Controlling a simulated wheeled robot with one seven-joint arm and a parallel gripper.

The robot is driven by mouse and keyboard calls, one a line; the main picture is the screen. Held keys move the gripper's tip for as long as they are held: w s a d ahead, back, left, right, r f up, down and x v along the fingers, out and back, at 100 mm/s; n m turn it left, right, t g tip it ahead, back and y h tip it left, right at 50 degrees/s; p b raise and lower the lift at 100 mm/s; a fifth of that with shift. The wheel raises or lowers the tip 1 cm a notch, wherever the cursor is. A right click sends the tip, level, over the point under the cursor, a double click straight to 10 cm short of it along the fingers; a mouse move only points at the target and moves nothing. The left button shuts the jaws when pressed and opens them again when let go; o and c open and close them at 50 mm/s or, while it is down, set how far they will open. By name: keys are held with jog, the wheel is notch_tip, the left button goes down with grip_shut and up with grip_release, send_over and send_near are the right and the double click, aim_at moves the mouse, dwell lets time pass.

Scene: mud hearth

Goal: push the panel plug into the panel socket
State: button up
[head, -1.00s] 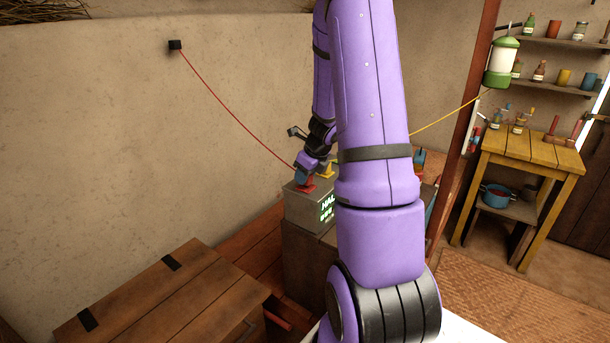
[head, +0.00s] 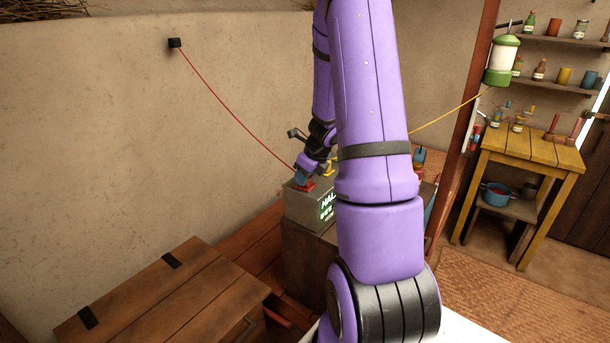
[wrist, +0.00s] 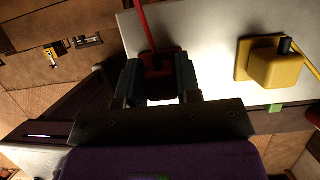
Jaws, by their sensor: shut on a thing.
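The red plug (wrist: 155,68) is between the two dark jaws of my gripper (wrist: 160,82) in the wrist view, and the jaws are shut on it. A red cable runs up from it. In the head view my gripper (head: 302,178) is low over the left part of the top of a grey box (head: 301,207) with a green lit display. A red part (head: 306,187) shows just under the jaws there. No socket opening can be made out; the plug and gripper cover that spot. I cannot tell how deep the plug sits.
A yellow plug (wrist: 275,68) with a yellow cable stands on the box top, right of my gripper in the wrist view. The red cable (head: 228,108) runs to a black wall mount (head: 175,43). A wooden chest (head: 165,300) stands front left. My arm hides the box's right side.

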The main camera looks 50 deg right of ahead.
jog(key=o, duration=0.9)
jog(key=shift+o, duration=0.2)
jog(key=shift+r, duration=0.1)
jog(key=v, duration=1)
jog(key=shift+r, duration=0.25)
jog(key=shift+s, duration=0.15)
